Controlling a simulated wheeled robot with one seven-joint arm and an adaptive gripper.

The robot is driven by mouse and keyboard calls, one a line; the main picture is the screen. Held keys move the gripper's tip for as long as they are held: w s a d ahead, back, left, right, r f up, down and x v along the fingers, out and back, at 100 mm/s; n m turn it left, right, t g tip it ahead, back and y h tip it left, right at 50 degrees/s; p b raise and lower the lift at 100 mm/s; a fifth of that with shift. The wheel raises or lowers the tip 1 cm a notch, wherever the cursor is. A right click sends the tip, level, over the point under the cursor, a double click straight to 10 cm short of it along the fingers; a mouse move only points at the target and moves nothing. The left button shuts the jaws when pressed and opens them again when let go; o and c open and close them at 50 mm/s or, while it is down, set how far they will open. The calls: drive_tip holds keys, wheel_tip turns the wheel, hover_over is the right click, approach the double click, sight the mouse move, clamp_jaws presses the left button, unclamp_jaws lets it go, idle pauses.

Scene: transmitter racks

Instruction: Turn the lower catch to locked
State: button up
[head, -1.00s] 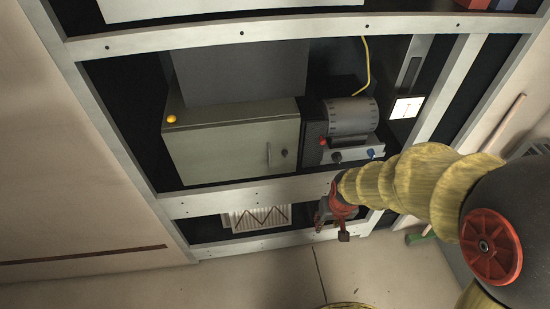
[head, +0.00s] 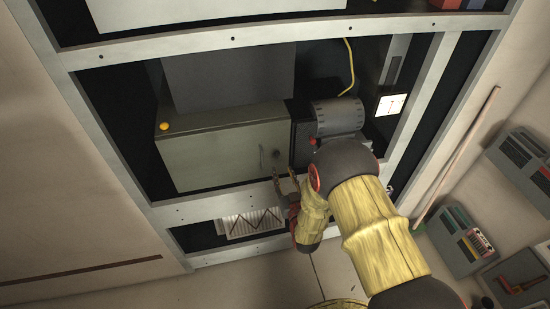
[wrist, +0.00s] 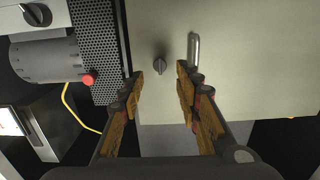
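A grey-green cabinet (head: 215,152) sits in the rack. On its door is a small dark turn catch (wrist: 160,64), beside a pale bar handle (wrist: 194,48). The catch also shows small in the head view (head: 276,153). In the wrist view its ridge looks roughly upright in the picture. I see only one such catch, and no lock marking is readable. My gripper (wrist: 160,84) is open and empty, its fingers pointing at the door. The catch lies between the finger directions, apart from them. In the head view my gripper (head: 284,174) is just below the catch.
The lower rack rail (head: 215,205) runs below the cabinet. Bins (head: 462,240) stand at right.

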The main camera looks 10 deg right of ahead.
sight(278, 154)
drive_tip(key=shift+t, duration=0.3)
drive_tip(key=w, duration=0.2)
drive_tip(key=w+r, duration=0.1)
drive_tip(key=w, duration=0.2)
drive_tip(key=w+b, duration=0.1)
drive_tip(key=w, duration=0.2)
drive_tip(key=shift+r, duration=0.25)
drive_tip(key=shift+c, duration=0.9)
clamp_jaws()
